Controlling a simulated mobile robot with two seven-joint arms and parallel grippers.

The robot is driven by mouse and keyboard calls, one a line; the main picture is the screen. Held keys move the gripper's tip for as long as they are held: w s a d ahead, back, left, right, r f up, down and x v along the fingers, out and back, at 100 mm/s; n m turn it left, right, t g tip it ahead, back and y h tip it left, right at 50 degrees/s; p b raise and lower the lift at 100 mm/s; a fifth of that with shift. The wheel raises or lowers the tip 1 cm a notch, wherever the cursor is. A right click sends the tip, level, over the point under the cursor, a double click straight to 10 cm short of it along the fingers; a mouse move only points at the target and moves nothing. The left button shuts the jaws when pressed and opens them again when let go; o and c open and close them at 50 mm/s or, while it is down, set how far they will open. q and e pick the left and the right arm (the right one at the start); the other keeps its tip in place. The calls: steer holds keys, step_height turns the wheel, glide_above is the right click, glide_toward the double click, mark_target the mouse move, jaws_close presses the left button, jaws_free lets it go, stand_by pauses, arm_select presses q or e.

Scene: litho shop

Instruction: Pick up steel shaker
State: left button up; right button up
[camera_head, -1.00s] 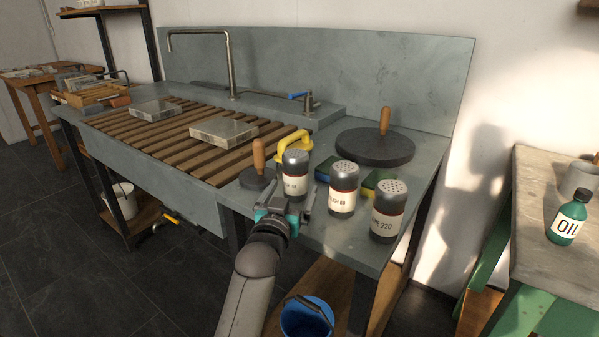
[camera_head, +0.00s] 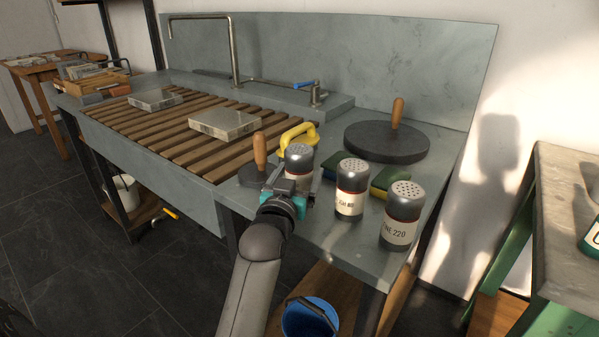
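Three shakers with perforated steel tops, dark bodies and pale labels stand upright in a row at the front right of the sink counter: a left one (camera_head: 299,158), a middle one (camera_head: 351,185) and a right one (camera_head: 402,215). The right label reads as ending in 220. My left gripper (camera_head: 294,183) is at the left shaker, with its fingers apart on either side of the lower body. The gripper hides the lower front of that shaker, so contact is not clear. My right gripper is out of view.
A small disc with a wooden handle (camera_head: 260,152) stands close left of my gripper. A blue bucket (camera_head: 309,317) is below the counter's front edge.

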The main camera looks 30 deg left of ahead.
mark_target(299, 149)
arm_select(q)
steer(key=shift+r, duration=0.1)
steer(key=c, duration=1.2)
steer(key=shift+c, duration=0.2)
steer(key=shift+r, duration=0.35)
steer(key=shift+r+p, duration=0.55)
steer(key=shift+r, duration=0.15)
step_height(299, 149, up, 8)
steer(key=p, duration=0.4)
step_height(299, 149, up, 10)
steer(key=p, duration=0.4)
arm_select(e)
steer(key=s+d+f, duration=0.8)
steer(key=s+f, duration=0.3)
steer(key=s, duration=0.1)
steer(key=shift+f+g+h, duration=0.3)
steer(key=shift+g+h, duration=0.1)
